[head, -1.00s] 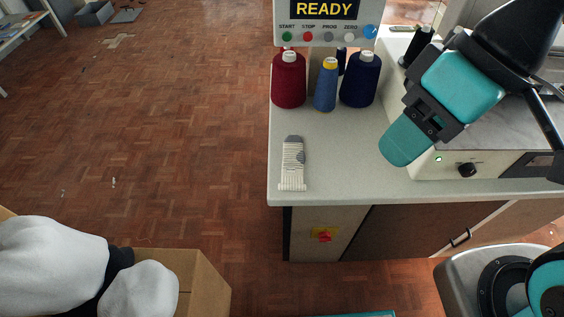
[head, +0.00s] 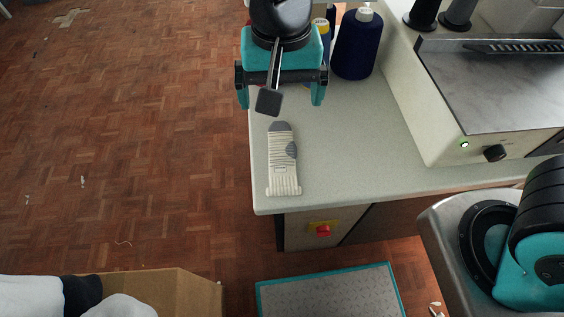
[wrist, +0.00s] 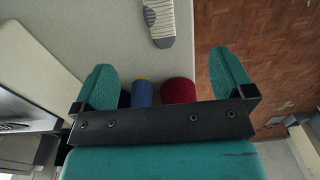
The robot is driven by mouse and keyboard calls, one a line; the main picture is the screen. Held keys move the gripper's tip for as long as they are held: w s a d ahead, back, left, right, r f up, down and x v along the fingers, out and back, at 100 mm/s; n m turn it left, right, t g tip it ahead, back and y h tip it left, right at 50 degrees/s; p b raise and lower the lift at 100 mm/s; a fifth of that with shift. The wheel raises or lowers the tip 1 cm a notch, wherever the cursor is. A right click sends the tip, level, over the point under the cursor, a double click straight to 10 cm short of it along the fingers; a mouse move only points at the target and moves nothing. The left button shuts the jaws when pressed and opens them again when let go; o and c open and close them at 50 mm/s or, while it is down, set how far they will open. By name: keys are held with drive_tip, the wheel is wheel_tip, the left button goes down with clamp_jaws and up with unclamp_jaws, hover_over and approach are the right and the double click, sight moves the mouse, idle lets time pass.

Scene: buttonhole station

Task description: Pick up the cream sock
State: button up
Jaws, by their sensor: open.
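The cream sock (head: 281,165) lies flat on the pale worktop near its left front corner. It is ribbed, with grey patches at its far end and on its right side. In the wrist view the sock (wrist: 158,15) shows at the top, partly cut off by the frame edge. My gripper (head: 283,100) is over the worktop just beyond the sock's far end, apart from it. In the wrist view its two teal fingers (wrist: 165,75) are spread wide with nothing held between them.
A navy thread cone (head: 356,45) stands right of my gripper; blue (wrist: 142,94) and red (wrist: 178,91) cones show in the wrist view. A machine with a metal top (head: 500,85) fills the right. A cardboard box (head: 195,295) with white items is at lower left. Worktop right of the sock is clear.

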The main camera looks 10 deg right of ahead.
hover_over(282, 159)
drive_tip(key=f, duration=1.2)
drive_tip(key=shift+s+a+f+b, duration=0.1)
drive_tip(key=shift+a+f+b, duration=0.05)
drive_tip(key=shift+a+b, duration=0.15)
drive_tip(key=shift+d+f, duration=0.15)
drive_tip(key=shift+f, duration=1.25)
drive_tip(key=shift+d+f, duration=0.15)
drive_tip(key=shift+f, duration=1.2)
drive_tip(key=shift+c, duration=0.5)
drive_tip(key=c, duration=0.8)
drive_tip(key=shift+r, duration=0.1)
